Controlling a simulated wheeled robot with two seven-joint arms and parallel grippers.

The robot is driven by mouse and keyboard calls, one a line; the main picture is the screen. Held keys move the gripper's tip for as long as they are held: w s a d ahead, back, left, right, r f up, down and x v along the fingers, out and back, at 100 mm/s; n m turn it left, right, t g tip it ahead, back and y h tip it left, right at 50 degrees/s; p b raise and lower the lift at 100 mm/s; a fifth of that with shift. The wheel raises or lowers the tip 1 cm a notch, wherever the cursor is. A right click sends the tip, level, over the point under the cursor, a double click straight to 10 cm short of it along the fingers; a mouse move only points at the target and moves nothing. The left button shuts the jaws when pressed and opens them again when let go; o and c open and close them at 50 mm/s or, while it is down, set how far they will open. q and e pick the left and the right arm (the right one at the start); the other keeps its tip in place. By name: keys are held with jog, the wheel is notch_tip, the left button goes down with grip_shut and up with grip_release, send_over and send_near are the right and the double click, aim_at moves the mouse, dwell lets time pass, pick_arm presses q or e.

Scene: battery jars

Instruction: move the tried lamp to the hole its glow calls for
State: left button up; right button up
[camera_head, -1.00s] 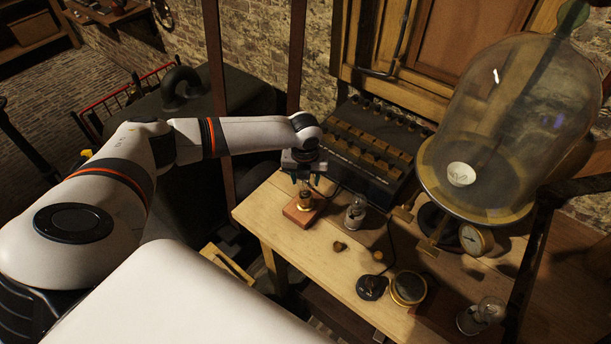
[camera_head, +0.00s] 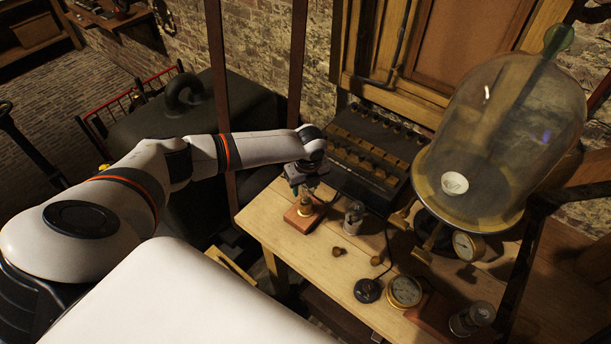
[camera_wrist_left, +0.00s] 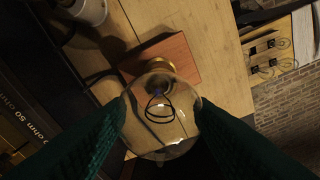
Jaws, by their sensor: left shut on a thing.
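My left gripper (camera_head: 307,184) is shut on a clear glass lamp (camera_wrist_left: 160,122) at the left end of the table. In the left wrist view its two green finger pads press on both sides of the bulb. A dark looped filament shows inside, with a faint bluish spot near its base; I see no clear glow. The lamp is over a small reddish wooden block (camera_head: 294,221) with a brass fitting; whether it is seated there I cannot tell. The fingers partly hide it in the head view. My right gripper is not in view.
Two small knobs (camera_head: 340,252), a black disc (camera_head: 367,290) and a brass gauge (camera_head: 405,290) lie nearby. A large glass jar (camera_head: 500,140) and dark slotted box (camera_head: 372,150) stand behind.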

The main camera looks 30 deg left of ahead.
pick_arm(q)
jog(key=shift+r+n+p, duration=0.15)
jog(key=shift+n+p, duration=0.95)
jog(key=shift+n, duration=0.5)
jog(key=shift+n+g, duration=0.4)
jog(key=shift+n, duration=0.8)
jog(key=shift+r, duration=0.15)
jog(key=shift+r, duration=0.95)
jog(key=shift+r, duration=0.1)
jog(key=shift+r, duration=2.4)
